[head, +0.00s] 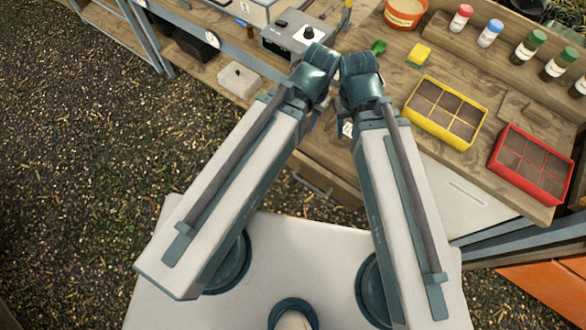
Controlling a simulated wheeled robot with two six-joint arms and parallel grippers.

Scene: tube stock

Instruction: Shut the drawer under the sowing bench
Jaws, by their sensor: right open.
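The sowing bench (515,106) has a wooden top and runs from the upper middle to the right. Below its front edge, a wooden drawer front (335,186) with a thin metal handle (311,183) shows between my two forearms. My arms cover part of it, and I cannot tell how far out the drawer stands. My right gripper (346,131) is open, pointing down by the bench's front edge, above and behind the handle in the picture and mostly hidden by its own wrist. My left gripper is hidden behind its arm.
On the bench stand a yellow tray (408,114), a red tray (491,168), a yellow sponge (419,54), an orange pot (405,12), several capped bottles (528,47) and a grey device (298,36). A white panel (462,196) is below. Littered ground (90,170) lies open at left.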

